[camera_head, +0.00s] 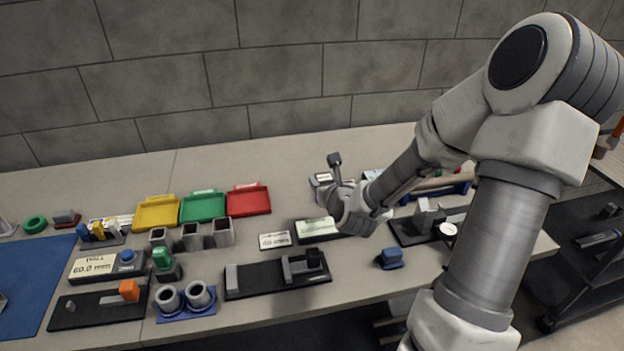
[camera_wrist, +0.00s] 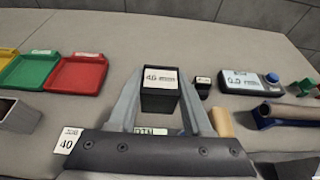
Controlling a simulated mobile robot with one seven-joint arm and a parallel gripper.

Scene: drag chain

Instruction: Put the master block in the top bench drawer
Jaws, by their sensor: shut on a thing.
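A dark block with a white label on top, taken as the master block (camera_wrist: 160,92), sits between the two grey fingers of my gripper (camera_wrist: 160,75) in the wrist view. The fingers are shut on its sides. In the head view the block (camera_head: 322,179) shows behind my gripper (camera_head: 330,192), over the back middle of the bench. I cannot tell whether its underside touches the bench. The top bench drawer is not clearly visible; the bench front is mostly out of view or behind my arm.
Yellow, green and red trays (camera_head: 248,201) stand left of my gripper. A "40" card (camera_head: 274,240) and a black fixture (camera_head: 278,279) lie in front. A blue object (camera_head: 390,258) sits near the front edge. A dark cart (camera_head: 590,240) stands at right. Bare bench lies behind the trays.

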